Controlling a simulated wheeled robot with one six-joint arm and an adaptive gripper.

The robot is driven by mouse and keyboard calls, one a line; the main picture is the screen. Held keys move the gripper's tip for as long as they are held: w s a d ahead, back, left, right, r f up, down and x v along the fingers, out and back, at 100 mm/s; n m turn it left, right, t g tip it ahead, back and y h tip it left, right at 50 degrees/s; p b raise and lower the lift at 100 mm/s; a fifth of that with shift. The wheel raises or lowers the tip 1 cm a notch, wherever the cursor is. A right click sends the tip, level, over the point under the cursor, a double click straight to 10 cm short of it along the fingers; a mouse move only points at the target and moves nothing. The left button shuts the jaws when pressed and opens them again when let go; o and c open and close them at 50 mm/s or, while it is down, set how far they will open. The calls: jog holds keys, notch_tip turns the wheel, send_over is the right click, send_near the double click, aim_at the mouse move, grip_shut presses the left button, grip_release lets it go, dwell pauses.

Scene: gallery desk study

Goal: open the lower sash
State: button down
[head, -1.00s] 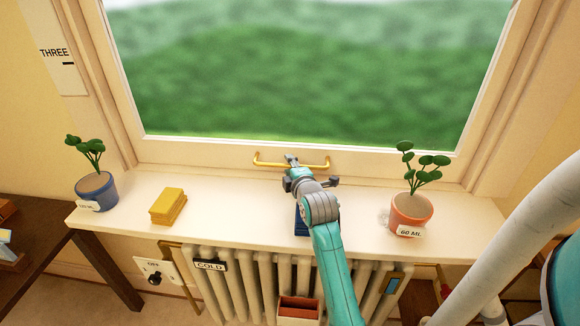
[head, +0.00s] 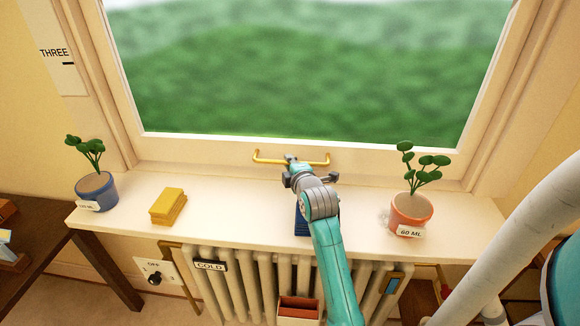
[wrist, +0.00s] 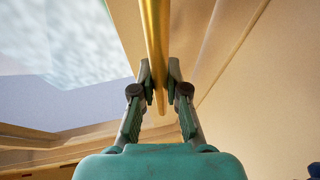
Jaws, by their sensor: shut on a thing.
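The lower sash (head: 190,152) is a cream wooden frame around a large pane with blurred green hills behind it. A brass bar handle (head: 266,160) runs across its bottom rail. My gripper (head: 291,160) is at the middle of the handle, reaching in from the front. In the wrist view the brass bar (wrist: 155,45) passes between the two fingers of my gripper (wrist: 160,78), which are shut on it. My wrist hides part of the rail and the sill behind it.
On the sill (head: 255,215) stand a blue potted plant (head: 97,193) and yellow block (head: 168,206) at left, and an orange potted plant (head: 411,212) at right. A dark blue object (head: 301,222) is partly hidden behind my arm. A radiator (head: 240,285) is below.

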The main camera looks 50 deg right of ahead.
send_near(290, 78)
jog(key=w, duration=0.4)
jog(key=shift+d+r, duration=0.25)
jog(key=shift+d, duration=0.05)
jog(key=c, duration=1.2)
grip_release()
jog(key=shift+s, duration=0.1)
jog(key=v, duration=0.7)
jog(key=shift+s+a, duration=0.15)
jog(key=shift+s, duration=0.05)
